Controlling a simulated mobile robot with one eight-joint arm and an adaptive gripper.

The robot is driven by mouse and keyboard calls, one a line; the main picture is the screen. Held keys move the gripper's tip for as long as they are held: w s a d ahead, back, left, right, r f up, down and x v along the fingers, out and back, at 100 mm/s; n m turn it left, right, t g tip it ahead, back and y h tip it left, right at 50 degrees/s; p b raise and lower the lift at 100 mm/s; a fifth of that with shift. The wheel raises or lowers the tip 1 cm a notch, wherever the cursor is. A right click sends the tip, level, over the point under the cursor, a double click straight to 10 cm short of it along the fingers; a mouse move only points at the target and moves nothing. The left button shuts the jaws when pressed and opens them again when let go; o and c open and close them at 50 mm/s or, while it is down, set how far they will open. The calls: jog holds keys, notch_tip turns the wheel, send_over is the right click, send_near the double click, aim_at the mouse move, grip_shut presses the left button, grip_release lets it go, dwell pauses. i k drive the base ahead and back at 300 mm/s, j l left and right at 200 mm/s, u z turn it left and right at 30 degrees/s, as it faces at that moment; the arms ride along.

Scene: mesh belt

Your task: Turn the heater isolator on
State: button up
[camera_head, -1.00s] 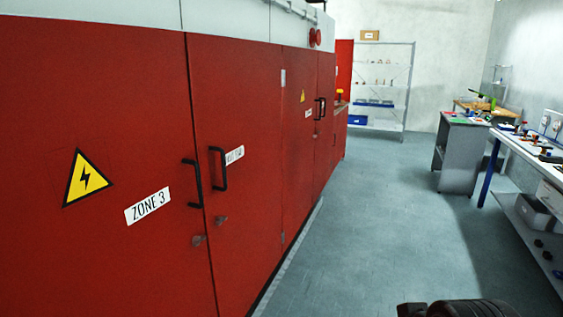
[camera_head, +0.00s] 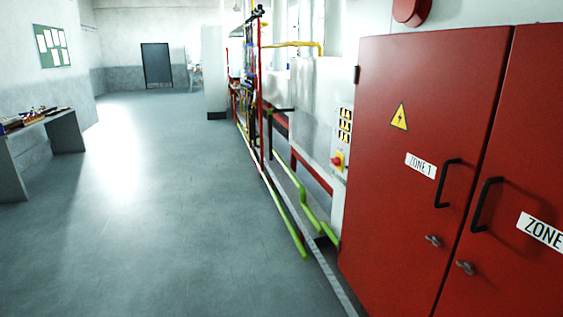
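A red rotary handle on a yellow plate (camera_head: 338,160) sits on the side of a pale grey panel, just left of the red cabinets. It looks like an isolator switch, but I cannot read a label that says heater, and its position is too small to tell. Above it is a column of small yellow and black signs (camera_head: 345,125). My gripper is not in view.
Red cabinets (camera_head: 420,70) marked ZONE 1, with black handles (camera_head: 447,183), fill the right, doors shut. Green pipes (camera_head: 290,215) run low along the wall beside the panel. Open grey floor (camera_head: 170,200) lies left. A bench (camera_head: 45,130) stands at far left.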

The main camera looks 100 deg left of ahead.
aim_at(337, 162)
jog(key=u, duration=3.1)
jog(key=i+j+z, duration=0.45)
jog(key=i+j, duration=0.3)
jog(key=i, duration=0.45)
jog(key=i+j+z, duration=0.45)
jog(key=i+j, duration=0.6)
